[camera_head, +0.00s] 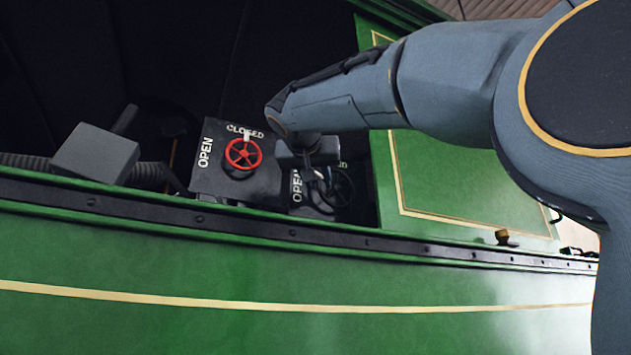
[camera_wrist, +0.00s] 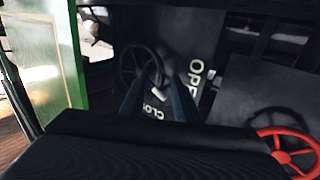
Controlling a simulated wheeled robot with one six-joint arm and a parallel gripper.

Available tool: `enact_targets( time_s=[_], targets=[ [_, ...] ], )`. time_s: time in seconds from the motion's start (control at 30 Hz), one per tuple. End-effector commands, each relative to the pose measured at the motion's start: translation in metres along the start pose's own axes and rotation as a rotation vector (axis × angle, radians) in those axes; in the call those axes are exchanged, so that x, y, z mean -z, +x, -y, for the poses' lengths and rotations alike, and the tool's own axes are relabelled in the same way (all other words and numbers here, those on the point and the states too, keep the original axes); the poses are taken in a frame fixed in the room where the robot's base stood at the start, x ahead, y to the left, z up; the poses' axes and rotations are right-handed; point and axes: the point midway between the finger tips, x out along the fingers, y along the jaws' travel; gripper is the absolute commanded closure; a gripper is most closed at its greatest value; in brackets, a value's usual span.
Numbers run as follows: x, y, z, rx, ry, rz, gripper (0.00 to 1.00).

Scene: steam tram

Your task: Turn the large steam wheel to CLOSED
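Two valve wheels show. A red wheel (camera_head: 243,153) sits on a dark plate marked OPEN and CLOSED; its white pointer is up at CLOSED. It also shows in the wrist view (camera_wrist: 288,150) at the lower right, partly cut off. A dark spoked wheel (camera_head: 342,187) on a second marked plate is partly hidden by my gripper; in the wrist view (camera_wrist: 128,66) it lies beyond my fingers. A white pointer near it lies towards its CLOSED label. I cannot tell their true sizes. My gripper (camera_wrist: 160,86) is open and empty, its fingers apart before the dark wheel's plate.
The green tram side (camera_head: 330,270) with its dark rail (camera_head: 180,216) runs below the wheels. A grey box (camera_head: 95,153) and a ribbed hose stand left. A green panel (camera_head: 455,190) is at the right. A small brass piece (camera_head: 503,237) sits on the rail.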

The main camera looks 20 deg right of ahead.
Motion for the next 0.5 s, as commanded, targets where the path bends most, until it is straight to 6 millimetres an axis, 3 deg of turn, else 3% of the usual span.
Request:
enact_targets(
  time_s=[0.2,0.5],
  targets=[
    [0.001,0.021,0.000,-0.001,-0.002,0.001,0.72],
    [0.000,0.026,0.000,0.001,0.000,-0.001,0.72]
  ],
)
